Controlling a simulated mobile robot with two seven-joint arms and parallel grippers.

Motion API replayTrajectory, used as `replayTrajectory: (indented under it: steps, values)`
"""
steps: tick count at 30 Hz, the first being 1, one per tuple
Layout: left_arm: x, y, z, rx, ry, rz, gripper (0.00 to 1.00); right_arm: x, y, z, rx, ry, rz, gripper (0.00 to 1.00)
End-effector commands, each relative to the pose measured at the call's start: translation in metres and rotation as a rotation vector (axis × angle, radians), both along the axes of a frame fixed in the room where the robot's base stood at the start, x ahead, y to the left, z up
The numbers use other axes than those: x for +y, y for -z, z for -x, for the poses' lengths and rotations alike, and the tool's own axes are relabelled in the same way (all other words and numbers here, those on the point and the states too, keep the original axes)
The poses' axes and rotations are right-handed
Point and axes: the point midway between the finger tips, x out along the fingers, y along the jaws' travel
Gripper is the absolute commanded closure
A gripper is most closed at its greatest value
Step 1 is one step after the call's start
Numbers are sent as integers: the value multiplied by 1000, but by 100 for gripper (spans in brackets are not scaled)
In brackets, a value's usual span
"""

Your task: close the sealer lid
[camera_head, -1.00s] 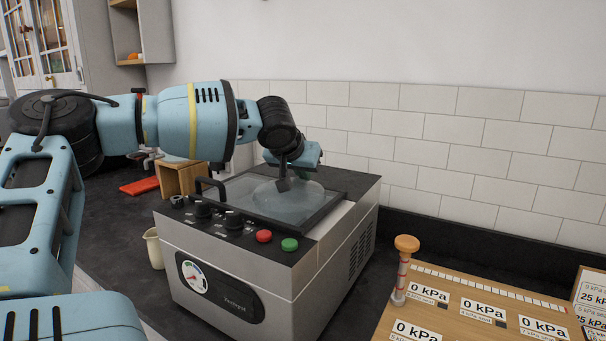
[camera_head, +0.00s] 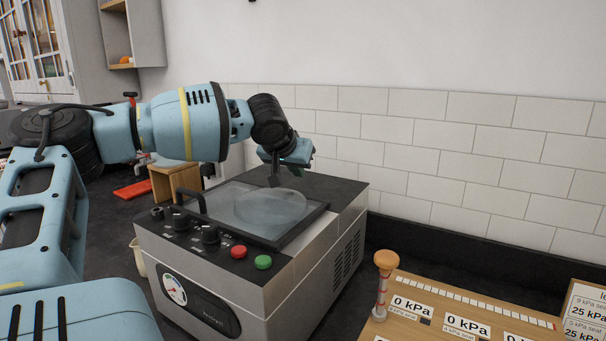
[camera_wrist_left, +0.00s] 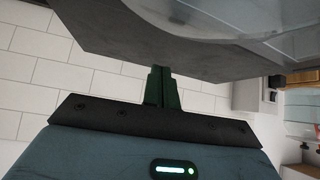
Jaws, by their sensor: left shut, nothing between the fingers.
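The sealer (camera_head: 225,290) is a steel box with a dark top, a round gauge, knobs and red and green buttons. Its lid (camera_head: 297,230) is a clear panel in a dark frame with a black bar handle (camera_head: 189,194) at the left. The lid lies low and nearly flat over the top; I cannot tell whether a small gap remains. A pale round shape (camera_head: 270,207) shows at the lid. My left gripper (camera_head: 291,178) is over the sealer's far side, behind the lid. In the left wrist view, its dark green fingers (camera_wrist_left: 162,86) are together and empty, just short of a dark edge. My right gripper is out of view.
A wooden board (camera_head: 455,300) with kPa labels and an orange-topped peg (camera_head: 386,262) stands at the right. A wooden block (camera_head: 175,180) is behind the sealer at the left. A tiled wall (camera_head: 440,160) closes off the back.

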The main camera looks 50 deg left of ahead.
Motion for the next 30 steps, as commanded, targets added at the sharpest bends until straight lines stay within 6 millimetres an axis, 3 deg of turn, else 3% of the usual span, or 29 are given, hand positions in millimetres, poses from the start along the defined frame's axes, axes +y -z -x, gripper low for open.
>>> replayTrajectory:
  steps: [5,12,30]
  values:
    - [-12,-28,23,-8,1,2,100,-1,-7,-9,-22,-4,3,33]
    - [-23,-52,44,-3,-1,0,100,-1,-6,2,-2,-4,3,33]
    - [-26,-57,50,-1,-1,0,100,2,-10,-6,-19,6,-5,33]
